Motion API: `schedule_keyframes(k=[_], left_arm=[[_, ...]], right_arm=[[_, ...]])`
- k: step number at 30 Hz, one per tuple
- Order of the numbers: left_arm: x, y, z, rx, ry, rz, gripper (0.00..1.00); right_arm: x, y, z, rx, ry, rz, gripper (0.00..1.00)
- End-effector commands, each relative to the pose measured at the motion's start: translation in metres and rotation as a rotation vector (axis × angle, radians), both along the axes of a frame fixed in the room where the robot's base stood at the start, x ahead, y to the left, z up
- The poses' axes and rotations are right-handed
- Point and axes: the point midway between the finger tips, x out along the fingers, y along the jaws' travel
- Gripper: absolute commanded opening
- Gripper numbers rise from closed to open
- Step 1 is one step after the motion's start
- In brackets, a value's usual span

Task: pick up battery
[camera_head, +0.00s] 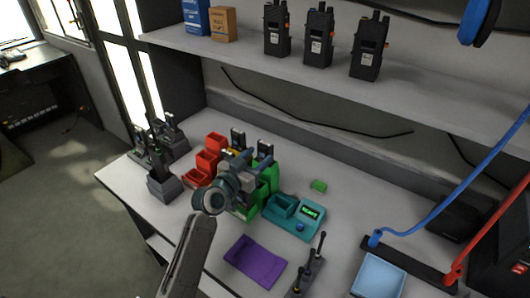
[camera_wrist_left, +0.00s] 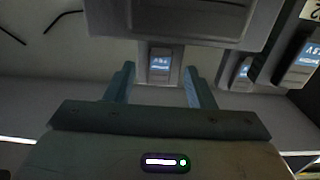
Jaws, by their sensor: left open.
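My left gripper (camera_head: 243,163) reaches over the red and green bins on the bench. In the left wrist view its two fingers (camera_wrist_left: 160,82) are open. A dark battery (camera_wrist_left: 160,64) with a blue-white label shows between the fingertips; I cannot tell whether they touch it. More dark blocks with blue labels (camera_wrist_left: 242,72) show to the right there. In the head view, dark batteries (camera_head: 265,149) stand upright by the green bins (camera_head: 270,177), partly hidden by the gripper. My right gripper is not in view.
Red bins (camera_head: 205,160) stand left of the gripper and black chargers (camera_head: 163,183) further left. A shelf with radios (camera_head: 318,38) hangs above.

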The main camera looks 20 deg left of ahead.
Motion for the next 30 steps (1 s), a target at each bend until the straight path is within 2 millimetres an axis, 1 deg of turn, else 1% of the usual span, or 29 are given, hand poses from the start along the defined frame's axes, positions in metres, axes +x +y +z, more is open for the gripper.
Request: schedule_keyframes(k=[3, 8, 9, 11, 12, 16, 17, 23, 25, 28, 30], left_arm=[[0.005, -0.002, 0.0, -0.002, 0.001, 0.0, 0.49], [0.005, -0.002, -0.001, 0.0, 0.0, 0.0, 0.49], [0.005, -0.002, -0.001, 0.0, 0.0, 0.0, 0.47], [0.005, -0.002, -0.001, 0.0, 0.0, 0.0, 0.35], [0.005, -0.002, -0.001, 0.0, 0.0, 0.0, 0.28], [0.005, -0.002, -0.001, 0.0, 0.001, 0.0, 0.02], [0.005, -0.002, -0.001, 0.0, 0.001, 0.0, 0.0], [0.005, -0.002, 0.0, 0.0, 0.0, 0.0, 0.0], [0.005, -0.002, 0.003, 0.001, -0.001, -0.001, 0.0], [0.005, -0.002, 0.014, 0.002, -0.004, -0.002, 0.0], [0.005, -0.002, 0.028, 0.002, -0.006, -0.001, 0.0]], right_arm=[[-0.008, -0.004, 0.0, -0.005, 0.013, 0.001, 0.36], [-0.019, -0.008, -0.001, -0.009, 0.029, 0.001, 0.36], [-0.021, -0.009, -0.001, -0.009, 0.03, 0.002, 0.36], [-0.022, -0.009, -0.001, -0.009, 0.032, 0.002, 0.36], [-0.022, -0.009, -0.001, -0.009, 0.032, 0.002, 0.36], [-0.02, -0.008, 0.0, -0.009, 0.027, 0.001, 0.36], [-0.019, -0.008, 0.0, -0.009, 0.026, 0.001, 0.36], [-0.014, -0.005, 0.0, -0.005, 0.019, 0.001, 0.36], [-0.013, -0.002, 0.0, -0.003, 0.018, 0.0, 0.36], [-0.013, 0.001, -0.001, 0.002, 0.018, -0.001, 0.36], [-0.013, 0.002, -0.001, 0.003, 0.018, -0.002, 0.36]])
